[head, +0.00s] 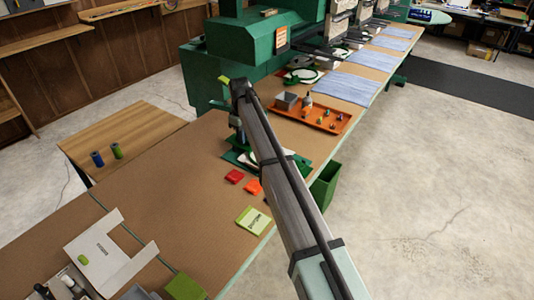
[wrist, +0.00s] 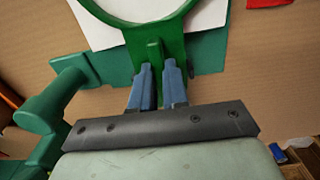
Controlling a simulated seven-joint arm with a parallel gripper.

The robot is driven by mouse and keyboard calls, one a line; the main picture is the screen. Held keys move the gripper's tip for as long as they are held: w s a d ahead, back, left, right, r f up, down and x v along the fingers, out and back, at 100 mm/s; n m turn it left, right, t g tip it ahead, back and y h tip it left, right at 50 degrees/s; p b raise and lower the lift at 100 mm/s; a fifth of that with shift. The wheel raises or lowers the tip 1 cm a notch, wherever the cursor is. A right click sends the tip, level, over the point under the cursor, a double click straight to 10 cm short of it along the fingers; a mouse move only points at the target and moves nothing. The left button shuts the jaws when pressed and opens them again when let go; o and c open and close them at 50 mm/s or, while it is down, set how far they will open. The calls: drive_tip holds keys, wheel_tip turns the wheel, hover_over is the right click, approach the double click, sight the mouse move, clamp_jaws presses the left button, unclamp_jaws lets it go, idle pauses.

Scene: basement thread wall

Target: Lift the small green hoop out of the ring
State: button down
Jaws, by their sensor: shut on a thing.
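The green hoop (wrist: 188,22) shows at the top of the wrist view, with white cloth inside it and at its sides. Its upright green tab (wrist: 153,52) stands between the blue fingers of my gripper (wrist: 155,72), which is shut on it. A darker green plate (wrist: 208,56) lies under the hoop; I cannot tell a separate ring around it. In the head view, the white cloth and green frame (head: 236,158) are partly hidden by my arm, and my gripper (head: 239,140) points down over them.
A green machine part (wrist: 55,100) stands close on the left. In the head view, an orange tray (head: 338,127) with small items lies beyond my arm. Red fabric (head: 235,176), an orange piece (head: 253,187) and a green packet (head: 253,220) lie nearer. A green bin (head: 326,188) hangs beside the table edge.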

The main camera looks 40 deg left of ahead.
drive_tip(key=shift+r, duration=0.15)
drive_tip(key=shift+r, duration=2.55)
drive_tip(key=shift+r, duration=1.85)
